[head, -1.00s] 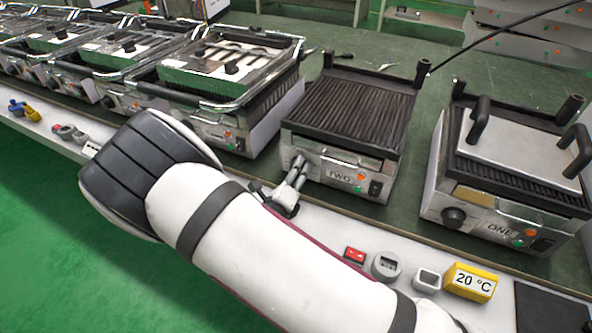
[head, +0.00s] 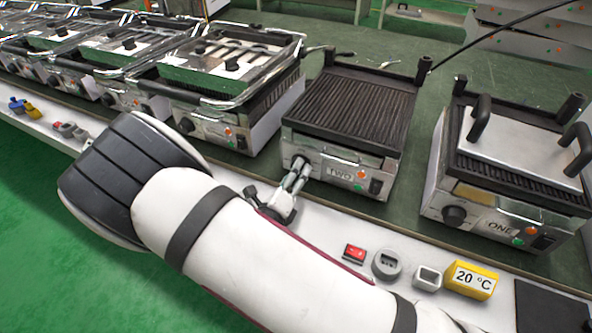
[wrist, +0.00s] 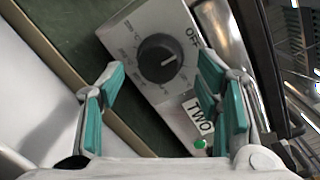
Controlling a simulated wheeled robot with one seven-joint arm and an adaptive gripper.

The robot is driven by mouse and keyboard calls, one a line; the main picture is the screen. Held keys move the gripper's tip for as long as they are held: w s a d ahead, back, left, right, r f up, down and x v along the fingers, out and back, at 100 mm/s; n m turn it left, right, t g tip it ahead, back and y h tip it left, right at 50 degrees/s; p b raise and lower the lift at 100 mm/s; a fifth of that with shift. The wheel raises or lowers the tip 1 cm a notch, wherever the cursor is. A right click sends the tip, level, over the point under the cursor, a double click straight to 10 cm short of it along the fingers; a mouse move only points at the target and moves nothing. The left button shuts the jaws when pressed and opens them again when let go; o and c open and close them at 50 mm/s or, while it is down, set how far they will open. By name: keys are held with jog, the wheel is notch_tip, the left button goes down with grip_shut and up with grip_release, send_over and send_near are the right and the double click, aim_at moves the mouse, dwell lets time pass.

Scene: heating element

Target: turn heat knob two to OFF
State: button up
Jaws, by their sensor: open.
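Grill two (head: 350,120) has a ridged black plate and a steel front with a TWO label (head: 346,174). Its black round heat knob (wrist: 160,62) faces me in the wrist view, with a pale mark pointing roughly to the right. The OFF label (wrist: 192,38) lies up and right of the knob, and the mark does not point straight at it. My gripper (wrist: 160,88) is open, with teal-padded fingers on either side just short of the knob, apparently not touching it. In the head view my gripper (head: 292,180) is at the left of grill two's front, partly covering the knob.
Grill one (head: 510,165) stands to the right and another grill (head: 215,85) to the left. A red switch (head: 354,252), a grey dial (head: 387,264), a white square piece (head: 428,278) and a yellow 20 °C block (head: 471,280) lie along the front ledge.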

jog(key=v, duration=0.9)
jog(key=shift+s, duration=0.15)
